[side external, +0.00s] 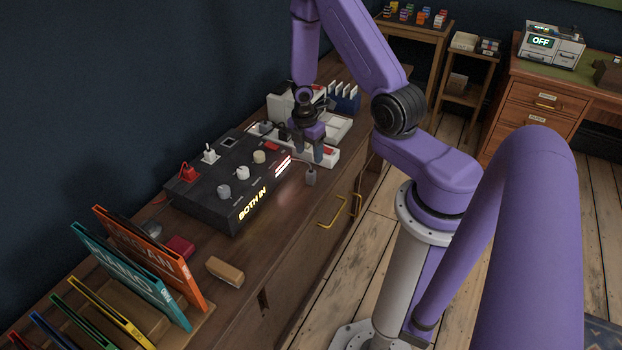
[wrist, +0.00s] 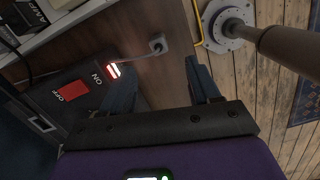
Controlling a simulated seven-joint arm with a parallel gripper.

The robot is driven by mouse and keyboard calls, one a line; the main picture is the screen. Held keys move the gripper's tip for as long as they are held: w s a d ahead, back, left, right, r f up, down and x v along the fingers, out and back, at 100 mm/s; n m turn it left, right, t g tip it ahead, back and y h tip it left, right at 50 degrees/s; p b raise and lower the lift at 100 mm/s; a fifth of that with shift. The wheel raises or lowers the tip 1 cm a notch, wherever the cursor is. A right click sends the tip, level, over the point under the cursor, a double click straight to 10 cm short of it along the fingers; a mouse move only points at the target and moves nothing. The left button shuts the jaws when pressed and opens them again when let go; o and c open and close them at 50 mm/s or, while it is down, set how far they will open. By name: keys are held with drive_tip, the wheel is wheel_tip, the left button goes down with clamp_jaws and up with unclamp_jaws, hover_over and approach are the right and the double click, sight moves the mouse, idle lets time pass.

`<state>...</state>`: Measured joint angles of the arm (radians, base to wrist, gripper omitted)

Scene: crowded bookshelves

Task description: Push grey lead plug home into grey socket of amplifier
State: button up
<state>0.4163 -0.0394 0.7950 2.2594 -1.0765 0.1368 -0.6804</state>
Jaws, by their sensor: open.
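The black amplifier (side external: 235,185) sits on the wooden cabinet top, with "BOTH IN" lit on its front. A pale-framed square (side external: 228,141) on its top looks like the grey socket; a similar frame shows in the wrist view (wrist: 42,125). A small grey plug (side external: 310,177) is by the cabinet's front edge, beyond the amplifier's right end. In the wrist view the grey plug (wrist: 157,43) has a thin cable running toward the amplifier. My gripper (side external: 306,154) is open and empty above the amplifier's right end. Its fingers (wrist: 163,78) stand apart, short of the plug.
A red plug (side external: 188,173) and a white plug (side external: 210,153) stand at the amplifier's back edge, with several knobs in front. A red rocker switch (wrist: 72,92) lies under my left finger's side. Upright records (side external: 150,250) and a wooden block (side external: 225,271) are at the left.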

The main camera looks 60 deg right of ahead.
sight(311, 170)
drive_tip(key=shift+d+f, duration=0.2)
drive_tip(key=shift+f, duration=1.8)
drive_tip(key=shift+s+f, duration=0.1)
drive_tip(key=shift+d+f, duration=0.2)
drive_tip(key=shift+f, duration=1.05)
drive_tip(key=shift+d+f, duration=0.15)
drive_tip(key=shift+f, duration=1.1)
clamp_jaws()
